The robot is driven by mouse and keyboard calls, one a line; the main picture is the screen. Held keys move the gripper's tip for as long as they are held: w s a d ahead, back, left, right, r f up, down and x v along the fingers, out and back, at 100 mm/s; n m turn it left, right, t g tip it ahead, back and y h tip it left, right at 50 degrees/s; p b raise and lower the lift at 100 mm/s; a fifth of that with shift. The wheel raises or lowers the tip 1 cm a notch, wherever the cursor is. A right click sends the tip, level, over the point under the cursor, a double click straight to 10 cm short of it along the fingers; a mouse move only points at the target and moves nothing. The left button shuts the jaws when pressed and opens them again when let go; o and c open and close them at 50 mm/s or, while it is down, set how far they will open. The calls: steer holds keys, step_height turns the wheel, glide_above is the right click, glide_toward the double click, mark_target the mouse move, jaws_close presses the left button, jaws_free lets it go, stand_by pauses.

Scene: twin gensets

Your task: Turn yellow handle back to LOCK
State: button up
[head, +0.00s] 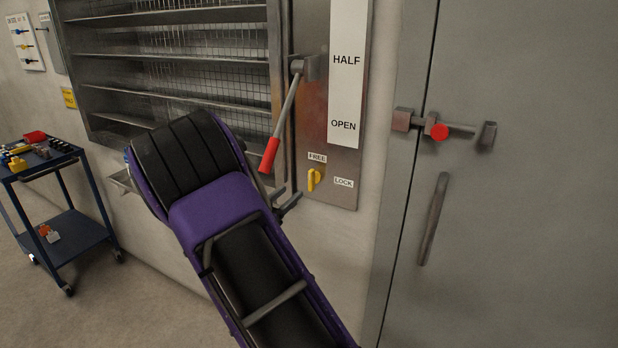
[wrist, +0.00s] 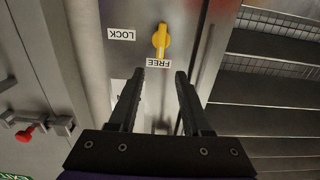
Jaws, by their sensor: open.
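The yellow handle (head: 313,180) is a small knob on the metal panel (head: 308,130). It stands upright, its end toward the FREE label (head: 317,157) above it. The LOCK label (head: 343,182) is to its right. In the wrist view, which is turned over, the yellow handle (wrist: 160,41) points at the FREE label (wrist: 159,63), with the LOCK label (wrist: 121,34) on the left. My gripper (wrist: 159,73) is open and empty, its fingertips apart from the handle. In the head view my gripper (head: 287,198) is just below and left of the handle, partly hidden by my arm.
A lever with a red grip (head: 269,155) hangs down-left above my gripper, near the OPEN label (head: 343,125). The louvred vent (head: 170,17) is left. A grey door (head: 530,230) with a red-knobbed latch (head: 439,132) is right. A blue trolley (head: 75,235) stands far left.

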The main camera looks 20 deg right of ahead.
mark_target(310, 176)
steer(key=x, duration=1.1)
steer(key=shift+w+d, duration=0.15)
steer(key=shift+w, duration=0.05)
jaws_close()
